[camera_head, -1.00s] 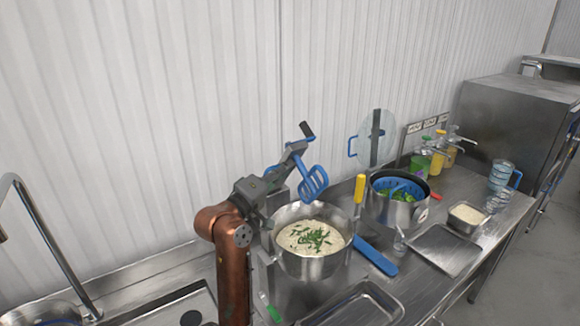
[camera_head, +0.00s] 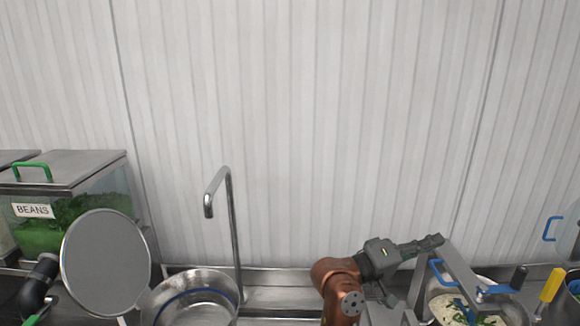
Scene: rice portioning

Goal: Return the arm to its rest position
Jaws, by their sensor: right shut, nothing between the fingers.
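My right arm (camera_head: 338,285), copper-coloured, rises at the bottom right of the middle. Its grey gripper (camera_head: 432,242) points to the right, with the fingers closed together and empty. The gripper is above and to the left of a steel pot (camera_head: 428,290) of pale food with green bits, cut by the lower right edge. A metal bar (camera_head: 463,268) with blue parts slants down over the pot, close to the fingertips; I cannot tell whether they touch. My left gripper is not in view.
A steel basin (camera_head: 165,297) and a tall curved tap (camera_head: 231,230) stand left of my right arm. At the left are a round grey disc (camera_head: 105,262) and a bin labelled BEANS (camera_head: 95,165). A yellow handle (camera_head: 549,285) is at the right. The ribbed wall is bare.

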